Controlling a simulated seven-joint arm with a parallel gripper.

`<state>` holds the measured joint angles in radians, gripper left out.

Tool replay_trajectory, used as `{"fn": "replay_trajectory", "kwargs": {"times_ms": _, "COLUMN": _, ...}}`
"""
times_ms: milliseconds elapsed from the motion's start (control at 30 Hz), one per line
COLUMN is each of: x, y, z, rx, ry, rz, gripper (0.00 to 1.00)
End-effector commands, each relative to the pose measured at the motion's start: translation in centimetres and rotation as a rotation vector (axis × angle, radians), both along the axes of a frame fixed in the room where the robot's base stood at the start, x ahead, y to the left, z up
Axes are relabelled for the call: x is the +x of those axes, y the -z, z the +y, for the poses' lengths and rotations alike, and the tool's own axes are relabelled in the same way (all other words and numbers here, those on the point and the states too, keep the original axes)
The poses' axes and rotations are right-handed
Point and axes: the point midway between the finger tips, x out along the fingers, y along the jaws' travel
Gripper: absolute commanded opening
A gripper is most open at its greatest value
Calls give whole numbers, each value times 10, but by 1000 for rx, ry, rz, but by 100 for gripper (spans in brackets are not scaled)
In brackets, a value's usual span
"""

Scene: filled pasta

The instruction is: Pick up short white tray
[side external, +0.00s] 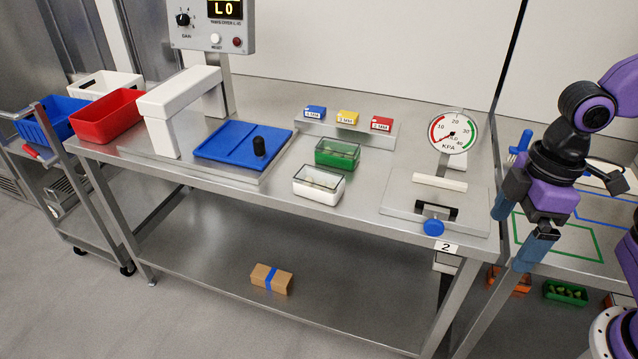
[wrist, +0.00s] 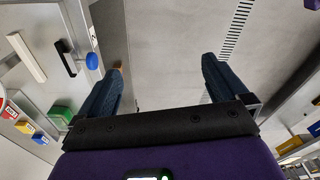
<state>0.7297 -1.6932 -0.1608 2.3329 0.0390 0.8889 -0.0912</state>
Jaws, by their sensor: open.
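The short white tray (side external: 316,188) stands upright near the front middle of the steel table. Its top looks glassy, with some pale contents inside. I cannot make it out in the wrist view. My gripper (side external: 513,231) is open and empty, far to the right of the tray, beyond the table's right end. Its two blue fingers point down. In the wrist view my gripper (wrist: 162,68) has its fingers wide apart, with only grey floor between them.
A green tray (side external: 337,154) stands just behind the white one and shows in the wrist view (wrist: 62,112). A pressure gauge fixture (side external: 454,132) with a blue knob (side external: 433,228) stands between my gripper and the trays. A blue plate (side external: 230,146) lies left.

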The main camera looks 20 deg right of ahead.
Motion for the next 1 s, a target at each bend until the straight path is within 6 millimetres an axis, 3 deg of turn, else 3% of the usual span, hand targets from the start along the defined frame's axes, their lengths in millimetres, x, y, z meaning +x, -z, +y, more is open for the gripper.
{"fn": "replay_trajectory", "kwargs": {"times_ms": 200, "x": 71, "y": -7, "z": 44, "rx": 53, "ry": 65, "rz": -16, "gripper": 100}}
{"fn": "replay_trajectory", "kwargs": {"times_ms": 500, "x": 174, "y": -8, "z": 83, "rx": 120, "ry": 152, "rz": -59, "gripper": 100}}
{"fn": "replay_trajectory", "kwargs": {"times_ms": 767, "x": 263, "y": -3, "z": 97, "rx": 169, "ry": 229, "rz": -113, "gripper": 100}}
{"fn": "replay_trajectory", "kwargs": {"times_ms": 1000, "x": 337, "y": 8, "z": 90, "rx": 203, "ry": 298, "rz": -171, "gripper": 100}}
